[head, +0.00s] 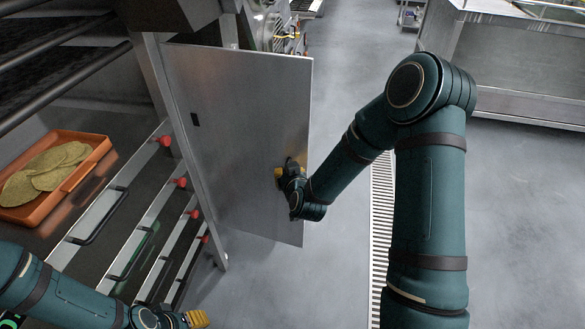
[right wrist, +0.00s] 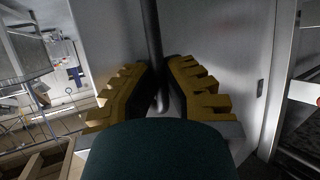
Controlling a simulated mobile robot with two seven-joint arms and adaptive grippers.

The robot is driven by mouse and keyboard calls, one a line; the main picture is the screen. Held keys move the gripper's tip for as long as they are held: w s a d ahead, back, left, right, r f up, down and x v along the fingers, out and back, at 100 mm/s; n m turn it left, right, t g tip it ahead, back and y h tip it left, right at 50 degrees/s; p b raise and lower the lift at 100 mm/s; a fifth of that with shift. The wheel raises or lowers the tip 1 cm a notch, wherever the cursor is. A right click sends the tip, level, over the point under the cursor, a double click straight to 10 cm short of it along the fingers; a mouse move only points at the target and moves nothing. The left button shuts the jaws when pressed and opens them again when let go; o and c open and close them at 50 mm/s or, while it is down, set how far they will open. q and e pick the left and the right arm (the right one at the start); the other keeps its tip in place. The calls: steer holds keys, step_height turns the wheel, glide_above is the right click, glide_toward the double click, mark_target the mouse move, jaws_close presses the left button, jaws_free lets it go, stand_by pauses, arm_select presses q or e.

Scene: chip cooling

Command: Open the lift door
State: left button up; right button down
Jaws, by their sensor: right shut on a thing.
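The lift door (head: 235,130) is a flat grey metal panel in the middle of the head view. It stands swung out from its frame, with machinery showing behind its top edge. My right gripper (head: 280,175) is at the door's lower right, by the free edge. In the right wrist view its yellow fingers (right wrist: 158,88) stand either side of a dark bar handle (right wrist: 152,35) on the door, shut on it. My left gripper (head: 197,319) is at the bottom edge of the head view, away from the door. Its finger gap is not clear.
A rack of metal drawers with handles and red knobs (head: 180,183) stands at the left. An orange tray (head: 88,180) holding several flat chips is there too. A metal counter (head: 510,65) is at the upper right. The grey floor right of the door is clear, with a drain grate (head: 381,215).

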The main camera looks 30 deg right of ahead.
steer(key=shift+s+a+m+h, duration=0.3)
steer(key=shift+s+a+h, duration=0.1)
steer(key=shift+s+a, duration=0.2)
steer(key=c, duration=1)
jaws_free()
steer(key=shift+s, duration=0.1)
steer(key=v, duration=0.7)
steer(key=shift+s+r, duration=0.1)
steer(key=shift+s, duration=0.05)
